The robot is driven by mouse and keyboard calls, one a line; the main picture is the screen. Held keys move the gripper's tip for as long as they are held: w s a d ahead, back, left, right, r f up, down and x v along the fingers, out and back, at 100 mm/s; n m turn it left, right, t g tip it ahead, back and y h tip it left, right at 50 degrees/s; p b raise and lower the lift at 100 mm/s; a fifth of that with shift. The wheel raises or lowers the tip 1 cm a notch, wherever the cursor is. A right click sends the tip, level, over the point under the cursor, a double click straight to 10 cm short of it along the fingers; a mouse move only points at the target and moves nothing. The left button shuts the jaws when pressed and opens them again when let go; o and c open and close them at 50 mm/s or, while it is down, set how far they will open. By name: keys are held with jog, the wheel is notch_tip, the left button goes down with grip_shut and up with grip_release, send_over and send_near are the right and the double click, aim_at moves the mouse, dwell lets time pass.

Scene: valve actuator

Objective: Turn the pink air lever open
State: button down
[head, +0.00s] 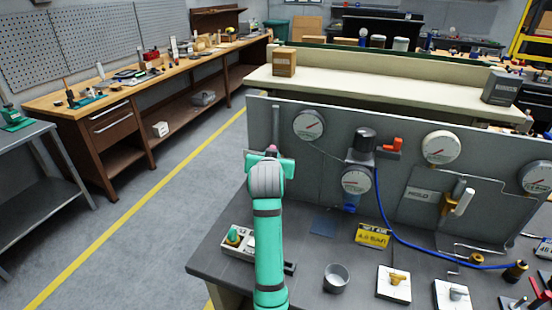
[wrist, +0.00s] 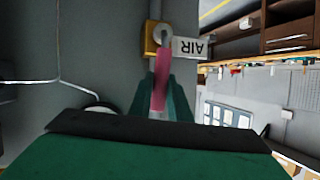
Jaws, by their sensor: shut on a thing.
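The pink air lever (wrist: 161,78) stands near the middle of the wrist view, running down from a yellow valve body (wrist: 149,42) on a grey pipe. A white AIR tag (wrist: 190,47) sits beside the valve, turned upside down in this view. My gripper (wrist: 161,98) is shut on the pink lever, with a teal finger on each side of it. In the head view my gripper (head: 268,156) is at the left end of the grey panel, and only a small pink bit of the lever shows above it. My arm hides most of the valve there.
The grey panel (head: 400,160) carries several round gauges, a red-handled valve (head: 390,145) and a blue hose (head: 388,215). On the bench below stand a grey cup (head: 336,278), a yellow sign (head: 373,235) and small fittings. Open floor lies left of the panel.

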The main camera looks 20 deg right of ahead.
jog(key=shift+w+a+r+n, duration=0.1)
jog(key=shift+w+r+n, duration=0.2)
jog(key=shift+n, duration=0.1)
dwell(0.3)
jog(key=c, duration=1.7)
grip_release()
jog(key=shift+f, duration=0.1)
jog(key=shift+o, duration=0.2)
jog(key=shift+a, duration=0.1)
jog(key=v, duration=1)
jog(key=shift+s+a, duration=0.2)
jog(key=shift+a, duration=0.1)
jog(key=shift+d, duration=0.1)
